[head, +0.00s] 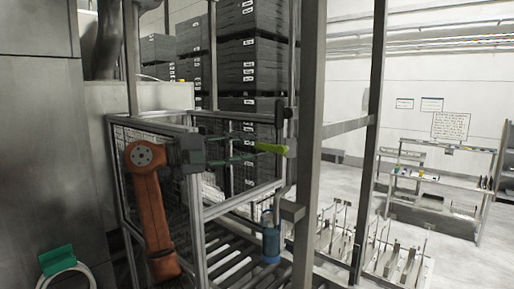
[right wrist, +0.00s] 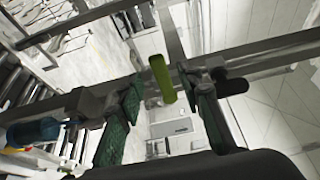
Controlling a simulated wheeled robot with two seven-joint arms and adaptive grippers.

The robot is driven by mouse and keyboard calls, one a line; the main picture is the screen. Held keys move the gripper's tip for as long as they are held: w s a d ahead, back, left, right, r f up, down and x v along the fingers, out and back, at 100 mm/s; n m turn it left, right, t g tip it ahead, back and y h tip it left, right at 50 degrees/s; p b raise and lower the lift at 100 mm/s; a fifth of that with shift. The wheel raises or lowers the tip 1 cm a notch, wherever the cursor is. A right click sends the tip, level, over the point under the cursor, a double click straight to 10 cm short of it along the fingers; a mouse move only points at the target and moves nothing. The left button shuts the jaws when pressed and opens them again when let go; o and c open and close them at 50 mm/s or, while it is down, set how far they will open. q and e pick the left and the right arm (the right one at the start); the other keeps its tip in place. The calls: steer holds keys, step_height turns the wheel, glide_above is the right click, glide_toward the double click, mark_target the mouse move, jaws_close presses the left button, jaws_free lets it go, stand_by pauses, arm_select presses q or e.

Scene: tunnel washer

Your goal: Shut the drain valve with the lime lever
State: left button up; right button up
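The lime lever (head: 270,148) sticks out to the left from a grey fitting on an upright beside the metal frame. My right gripper (head: 248,148) comes in from the left with its green-padded fingers pointing at the lever. In the right wrist view, the lever (right wrist: 162,78) shows as a short lime bar between and beyond the fingertips of my right gripper (right wrist: 166,84). The fingers are open, with a visible gap on each side of the lever. I cannot tell whether the lever tip is just inside the fingertips. My left gripper is not in view.
A blue cylinder (head: 271,243) hangs below the lever. A grey post (head: 309,130) stands just right of it. Stacked dark crates (head: 250,65) stand behind.

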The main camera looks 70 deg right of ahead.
steer(key=v, duration=0.6)
steer(key=shift+w+a, duration=0.25)
steer(key=shift+w, duration=0.05)
